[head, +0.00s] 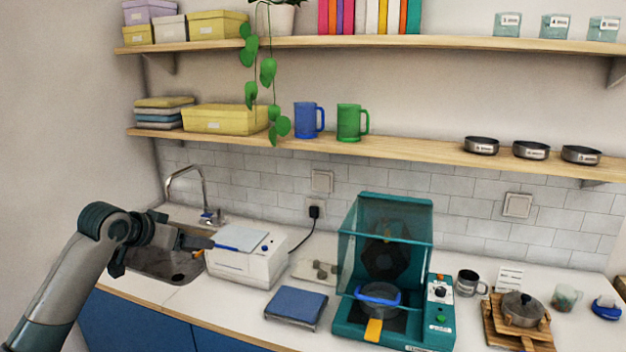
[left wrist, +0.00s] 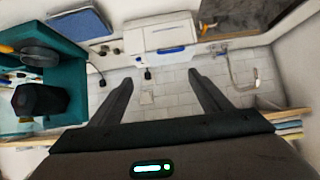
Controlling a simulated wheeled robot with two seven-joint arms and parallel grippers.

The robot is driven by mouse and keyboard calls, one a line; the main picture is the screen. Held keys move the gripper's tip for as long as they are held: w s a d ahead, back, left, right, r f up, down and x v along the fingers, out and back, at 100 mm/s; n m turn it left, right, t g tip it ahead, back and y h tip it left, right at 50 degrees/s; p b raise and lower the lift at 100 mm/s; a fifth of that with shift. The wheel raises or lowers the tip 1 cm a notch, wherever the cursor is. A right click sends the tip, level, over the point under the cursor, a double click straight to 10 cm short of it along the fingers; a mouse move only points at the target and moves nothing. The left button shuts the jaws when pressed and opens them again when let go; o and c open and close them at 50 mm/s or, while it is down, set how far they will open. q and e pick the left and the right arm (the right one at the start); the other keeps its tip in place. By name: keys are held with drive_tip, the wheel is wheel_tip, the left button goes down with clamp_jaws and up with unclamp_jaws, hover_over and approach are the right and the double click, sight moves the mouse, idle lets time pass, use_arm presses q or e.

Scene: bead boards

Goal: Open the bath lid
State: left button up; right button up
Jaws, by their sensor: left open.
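The white bath (head: 245,268) stands on the counter just right of the sink. Its pale lid (head: 240,238) lies flat over the top and looks closed, with a blue handle bar (head: 226,247) along the edge. In the left wrist view the white bath (left wrist: 158,33) is ahead of the fingers, with the blue handle (left wrist: 171,50) on its near side. My left gripper (head: 206,243) is just left of the bath at about lid height. It also shows in the left wrist view (left wrist: 160,78), open and empty, fingers wide apart. Contact with the handle cannot be told.
The sink (head: 160,262) with a tap (head: 185,180) is left of the bath. A blue pad (head: 296,305) lies in front right of it. A teal hooded station (head: 385,265) with a pan (head: 378,300) stands further right. A shelf (head: 370,150) with mugs hangs above.

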use_arm(q)
drive_tip(key=s+d+f+g+y, duration=0.15)
drive_tip(key=s+d+f, duration=0.25)
drive_tip(key=s+f, duration=0.9)
drive_tip(key=s+d+f+g+h, duration=0.15)
drive_tip(key=s+d+f, duration=0.35)
drive_tip(key=s+f, duration=0.75)
drive_tip(key=s+a+f+n+g+y, duration=0.1)
drive_tip(key=s+f, duration=0.3)
drive_tip(key=s, duration=0.5)
drive_tip(key=s+f+g+y, duration=0.15)
drive_tip(key=s+f, duration=0.25)
drive_tip(key=s, duration=0.6)
drive_tip(key=s+a+f+n+g+y, duration=0.1)
drive_tip(key=s+f, duration=0.3)
drive_tip(key=s, duration=0.5)
wheel_tip(320, 180, down, 30)
drive_tip(key=s+g, duration=0.2)
drive_tip(key=s+a+f, duration=0.2)
drive_tip(key=s+f, duration=1.4)
drive_tip(key=s, duration=0.1)
drive_tip(key=shift+s+a+g, duration=0.2)
drive_tip(key=shift+a+g, duration=0.1)
drive_tip(key=shift+g, duration=0.15)
